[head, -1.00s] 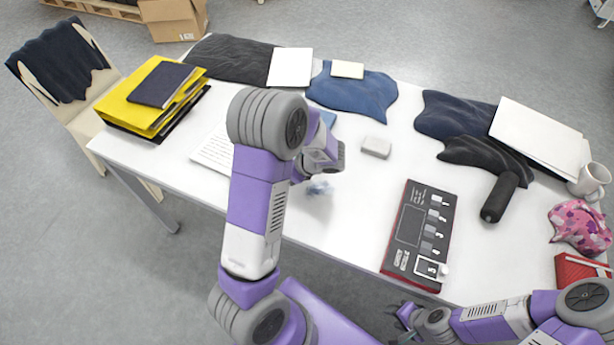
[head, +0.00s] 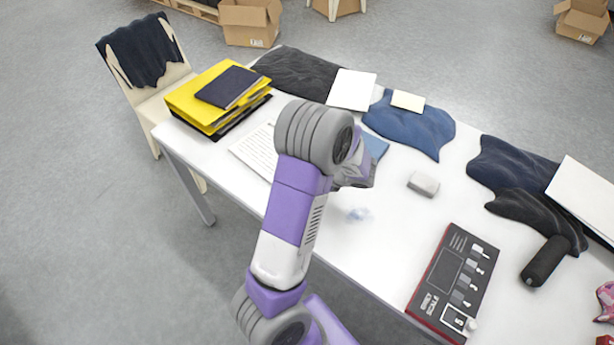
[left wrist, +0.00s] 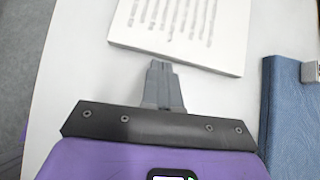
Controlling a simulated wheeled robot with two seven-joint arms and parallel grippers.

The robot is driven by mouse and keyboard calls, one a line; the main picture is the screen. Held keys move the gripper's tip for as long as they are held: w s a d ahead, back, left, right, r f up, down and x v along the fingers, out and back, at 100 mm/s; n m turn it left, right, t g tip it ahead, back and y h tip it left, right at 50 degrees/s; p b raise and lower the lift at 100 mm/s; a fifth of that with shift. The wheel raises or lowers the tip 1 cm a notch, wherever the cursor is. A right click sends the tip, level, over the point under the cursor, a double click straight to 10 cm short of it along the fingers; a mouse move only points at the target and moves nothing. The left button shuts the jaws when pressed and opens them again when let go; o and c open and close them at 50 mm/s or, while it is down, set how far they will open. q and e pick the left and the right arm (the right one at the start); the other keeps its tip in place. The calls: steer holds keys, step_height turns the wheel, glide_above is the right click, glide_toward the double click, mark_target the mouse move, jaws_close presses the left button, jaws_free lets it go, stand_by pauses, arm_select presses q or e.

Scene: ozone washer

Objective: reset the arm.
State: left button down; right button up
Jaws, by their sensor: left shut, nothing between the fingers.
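My left gripper (left wrist: 163,68) shows in the left wrist view with its two grey fingers together and nothing between them. It is over the white table (left wrist: 80,60), near the edge of a white printed pad (left wrist: 180,25). A blue book (left wrist: 285,110) lies to its right. In the head view my left arm comes up from the bottom and its wrist hangs over the table's near left part; the fingertips are hidden there. My right gripper is not in the head view.
A chair (head: 150,80) is at left.

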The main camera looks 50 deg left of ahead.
arm_select(q)
steer(key=shift+p+v, duration=0.55)
steer(key=shift+v, duration=1.8)
